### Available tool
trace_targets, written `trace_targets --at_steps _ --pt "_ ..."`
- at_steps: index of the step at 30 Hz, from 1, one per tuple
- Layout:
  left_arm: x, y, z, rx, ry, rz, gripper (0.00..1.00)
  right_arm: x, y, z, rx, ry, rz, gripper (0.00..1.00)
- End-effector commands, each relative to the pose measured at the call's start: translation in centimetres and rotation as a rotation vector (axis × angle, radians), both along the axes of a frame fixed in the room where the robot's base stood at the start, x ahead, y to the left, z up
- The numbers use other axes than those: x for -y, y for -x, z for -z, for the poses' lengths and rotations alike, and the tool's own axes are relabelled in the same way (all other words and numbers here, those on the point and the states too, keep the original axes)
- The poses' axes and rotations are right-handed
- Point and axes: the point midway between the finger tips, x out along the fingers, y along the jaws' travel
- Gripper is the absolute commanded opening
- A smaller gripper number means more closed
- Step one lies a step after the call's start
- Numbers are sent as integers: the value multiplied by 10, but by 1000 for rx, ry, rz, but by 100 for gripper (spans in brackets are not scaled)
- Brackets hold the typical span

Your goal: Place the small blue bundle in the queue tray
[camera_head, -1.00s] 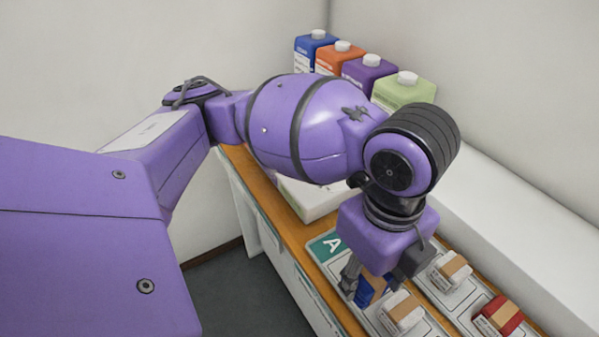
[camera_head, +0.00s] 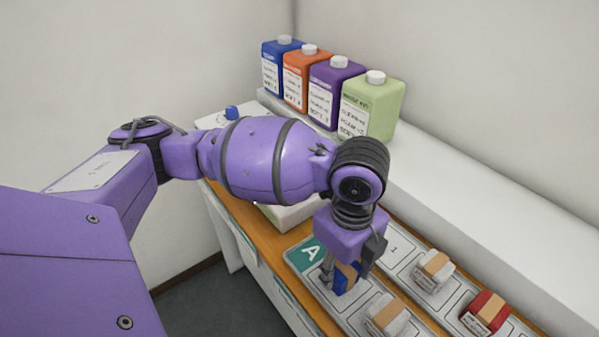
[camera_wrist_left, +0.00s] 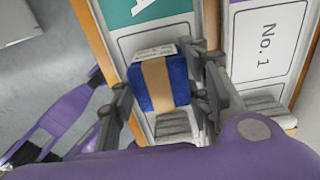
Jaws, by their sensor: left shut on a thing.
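The small blue bundle (camera_wrist_left: 160,82) has a tan band and a white label. It also shows in the head view (camera_head: 345,277), partly hidden by my gripper. My left gripper (camera_wrist_left: 162,97) is shut on it, one finger on each side; it hangs over the grey tray marked A (camera_head: 307,252). I cannot tell whether the bundle touches that tray. A second grey tray (camera_head: 398,249), marked No. 1 in the wrist view (camera_wrist_left: 262,48), lies to its right. I cannot read which is the queue tray. My right gripper is not in view.
White bundles sit in front of my gripper (camera_head: 388,316) and to its right (camera_head: 433,271); a red bundle (camera_head: 485,313) is farther right. Blue, orange, purple and green jugs (camera_head: 371,107) stand at the back. A white ledge (camera_head: 470,205) runs along the wall.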

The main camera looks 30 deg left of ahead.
Motion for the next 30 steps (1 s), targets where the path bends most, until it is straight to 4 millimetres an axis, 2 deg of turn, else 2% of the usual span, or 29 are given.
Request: trace_targets --at_steps 7,8,12,23,26,30 --pt "1 -1 1 4 0 1 17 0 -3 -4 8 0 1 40" --pt "1 -1 1 4 0 1 48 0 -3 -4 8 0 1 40" --pt "1 -1 1 4 0 1 63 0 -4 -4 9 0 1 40" --pt "1 -2 -4 7 1 2 63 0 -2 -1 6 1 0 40" --pt "1 -2 -17 10 2 2 63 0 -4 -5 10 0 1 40" --pt "2 -3 -48 13 3 3 63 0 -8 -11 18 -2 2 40"
